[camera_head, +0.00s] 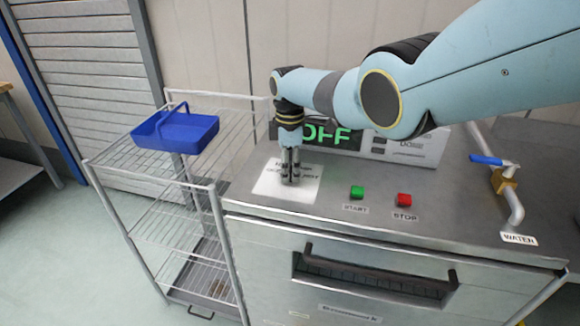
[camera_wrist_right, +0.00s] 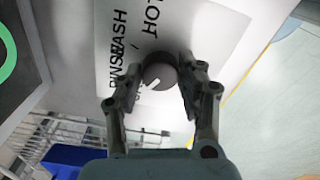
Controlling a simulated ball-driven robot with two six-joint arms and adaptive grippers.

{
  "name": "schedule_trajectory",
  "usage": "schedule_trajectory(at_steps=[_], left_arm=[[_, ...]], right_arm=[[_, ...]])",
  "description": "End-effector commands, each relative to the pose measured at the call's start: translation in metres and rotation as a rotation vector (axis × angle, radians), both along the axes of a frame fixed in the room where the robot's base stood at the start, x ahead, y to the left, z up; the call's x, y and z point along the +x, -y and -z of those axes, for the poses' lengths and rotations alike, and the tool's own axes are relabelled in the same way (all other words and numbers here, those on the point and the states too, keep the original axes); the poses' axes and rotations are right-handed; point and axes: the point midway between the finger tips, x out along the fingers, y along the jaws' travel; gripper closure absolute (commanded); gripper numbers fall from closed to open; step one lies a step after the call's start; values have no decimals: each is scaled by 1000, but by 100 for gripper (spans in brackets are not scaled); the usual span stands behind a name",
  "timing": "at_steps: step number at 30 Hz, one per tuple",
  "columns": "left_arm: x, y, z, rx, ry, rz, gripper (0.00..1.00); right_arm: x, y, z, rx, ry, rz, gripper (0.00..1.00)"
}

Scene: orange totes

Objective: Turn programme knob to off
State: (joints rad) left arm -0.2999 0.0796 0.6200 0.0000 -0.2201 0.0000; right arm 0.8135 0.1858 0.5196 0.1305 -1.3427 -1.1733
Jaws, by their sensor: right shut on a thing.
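The programme knob (camera_wrist_right: 159,72) is a dark round knob with a white pointer mark, on a white label plate (camera_head: 270,184) on the steel machine top. In the right wrist view the pointer is toward the lower left of the knob. My right gripper (camera_head: 290,180) points down over the plate; in the right wrist view its fingers (camera_wrist_right: 158,75) are on both sides of the knob and shut on it. The fingers hide the knob in the head view. A green display (camera_head: 340,136) behind the gripper is partly covered by my arm; the letters "OFF" seem to show. My left gripper is not in view.
A green START button (camera_head: 357,191) and a red STOP button (camera_head: 404,199) sit right of the plate. A water pipe with a blue-handled valve (camera_head: 487,160) stands at the right. A wire rack (camera_head: 150,207) with a blue basket (camera_head: 176,132) stands at the left.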

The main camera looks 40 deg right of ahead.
Motion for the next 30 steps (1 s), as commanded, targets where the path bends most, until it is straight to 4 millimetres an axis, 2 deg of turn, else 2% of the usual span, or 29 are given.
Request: schedule_trajectory(at_steps=[9, 23, 24, 29, 30], left_arm=[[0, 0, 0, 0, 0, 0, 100], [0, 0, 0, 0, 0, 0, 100], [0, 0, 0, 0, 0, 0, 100], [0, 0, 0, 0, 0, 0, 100], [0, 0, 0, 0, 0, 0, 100]], right_arm=[[1, 0, -1, 0, 4, -95, 94], [1, 0, -1, 0, 4, -108, 94], [1, 0, -1, 0, 4, -108, 59], [1, 0, -1, 0, 2, -107, 38], [1, 0, -1, 0, 2, -107, 38]])
